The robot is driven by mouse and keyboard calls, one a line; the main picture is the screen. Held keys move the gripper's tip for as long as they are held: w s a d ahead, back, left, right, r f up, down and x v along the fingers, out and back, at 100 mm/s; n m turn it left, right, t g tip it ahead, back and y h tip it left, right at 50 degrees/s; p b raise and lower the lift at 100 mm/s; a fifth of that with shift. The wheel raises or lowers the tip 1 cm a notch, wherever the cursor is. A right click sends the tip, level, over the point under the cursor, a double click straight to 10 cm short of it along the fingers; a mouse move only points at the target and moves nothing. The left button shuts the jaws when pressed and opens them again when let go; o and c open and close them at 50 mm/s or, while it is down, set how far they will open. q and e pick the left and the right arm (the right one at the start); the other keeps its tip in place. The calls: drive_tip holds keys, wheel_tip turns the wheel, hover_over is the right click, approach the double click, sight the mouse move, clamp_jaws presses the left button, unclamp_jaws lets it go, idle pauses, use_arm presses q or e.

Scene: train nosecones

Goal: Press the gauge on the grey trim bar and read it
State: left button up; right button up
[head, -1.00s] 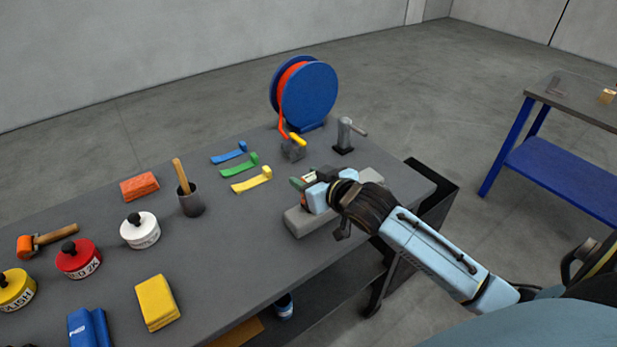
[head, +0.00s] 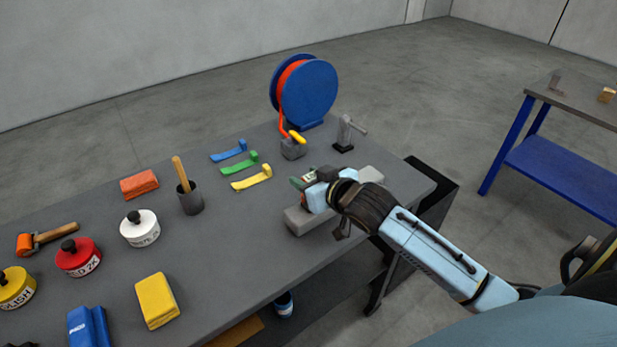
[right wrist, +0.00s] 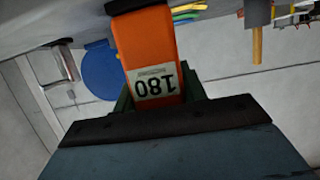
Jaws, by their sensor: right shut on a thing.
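The gauge is an orange block with a black end and a pale label or display. It fills the upper middle of the right wrist view (right wrist: 148,45), where the figure 180 shows upside down with small unreadable print beside it. My right gripper (head: 303,183) is shut on the gauge, its dark green fingers on either side of it. In the head view the gauge is mostly hidden by the gripper. The grey trim bar (head: 300,221) lies on the table under the gripper. I cannot tell whether the gauge touches the bar. My left gripper is out of view.
A blue reel (head: 308,92) and a grey clamp-like post (head: 345,134) stand behind the gripper. Blue, green and yellow strips (head: 252,178) lie to its left. A cup with a wooden handle (head: 190,200), several pots and a yellow block (head: 156,301) are farther left.

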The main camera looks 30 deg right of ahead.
drive_tip(key=shift+s+f+p, duration=0.15)
drive_tip(key=shift+f+p, duration=0.15)
drive_tip(key=shift+p, duration=0.1)
idle(1.1)
wheel_tip(320, 180, up, 8)
drive_tip(key=p, duration=0.8)
drive_tip(key=shift+f, duration=0.25)
idle(1.0)
